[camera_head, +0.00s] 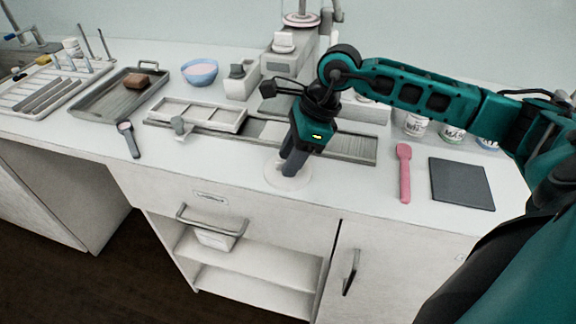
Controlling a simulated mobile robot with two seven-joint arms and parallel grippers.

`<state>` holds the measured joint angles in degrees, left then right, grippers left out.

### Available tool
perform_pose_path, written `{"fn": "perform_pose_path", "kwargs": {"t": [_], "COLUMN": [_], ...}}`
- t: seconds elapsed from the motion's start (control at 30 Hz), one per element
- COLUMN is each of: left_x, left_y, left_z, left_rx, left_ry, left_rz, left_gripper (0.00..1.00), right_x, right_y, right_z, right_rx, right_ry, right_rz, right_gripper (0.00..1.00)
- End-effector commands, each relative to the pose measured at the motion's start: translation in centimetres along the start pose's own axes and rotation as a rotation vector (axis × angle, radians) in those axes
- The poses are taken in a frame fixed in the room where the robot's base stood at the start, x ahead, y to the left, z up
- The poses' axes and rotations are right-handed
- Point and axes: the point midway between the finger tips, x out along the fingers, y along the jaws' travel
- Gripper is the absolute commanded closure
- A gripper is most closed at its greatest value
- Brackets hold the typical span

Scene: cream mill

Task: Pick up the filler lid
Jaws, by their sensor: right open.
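A pale, round, see-through disc (274,178), which looks like the filler lid, lies flat on the white counter near its front edge. My right gripper (290,169) points down right over the disc and hides part of it. Its dark fingers are open. I cannot tell whether they touch the disc or stand around a knob on it. My left gripper is out of view.
Behind the gripper is a long grey machine bed (348,148). A pink spatula (404,175) and a dark slab (461,183) lie to the right. A metal tray (108,107), a blue bowl (200,77) and a dark-handled tool (130,142) are to the left.

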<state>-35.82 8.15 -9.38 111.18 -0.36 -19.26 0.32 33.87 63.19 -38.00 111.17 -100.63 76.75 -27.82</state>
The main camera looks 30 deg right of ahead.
Motion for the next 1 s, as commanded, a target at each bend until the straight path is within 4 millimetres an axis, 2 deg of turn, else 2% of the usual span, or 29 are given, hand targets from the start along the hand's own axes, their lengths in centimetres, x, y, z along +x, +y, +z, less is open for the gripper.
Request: {"fn": "perform_pose_path", "kwargs": {"t": [0.17, 0.6, 1.0], "left_x": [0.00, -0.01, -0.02], "left_y": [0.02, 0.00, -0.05], "left_z": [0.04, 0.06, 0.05], "left_rx": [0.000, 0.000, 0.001], "left_ry": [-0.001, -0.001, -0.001], "left_rz": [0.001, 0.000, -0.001], "left_gripper": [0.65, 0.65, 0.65], "right_x": [0.03, -0.02, -0.07], "right_y": [0.00, -0.01, -0.02], "right_z": [-0.01, 0.00, 0.03], "right_rx": [0.000, 0.001, 0.000], "right_ry": [0.000, 0.000, 0.000], "right_rz": [0.000, 0.000, 0.000], "right_gripper": [0.60, 1.00, 1.00]}}
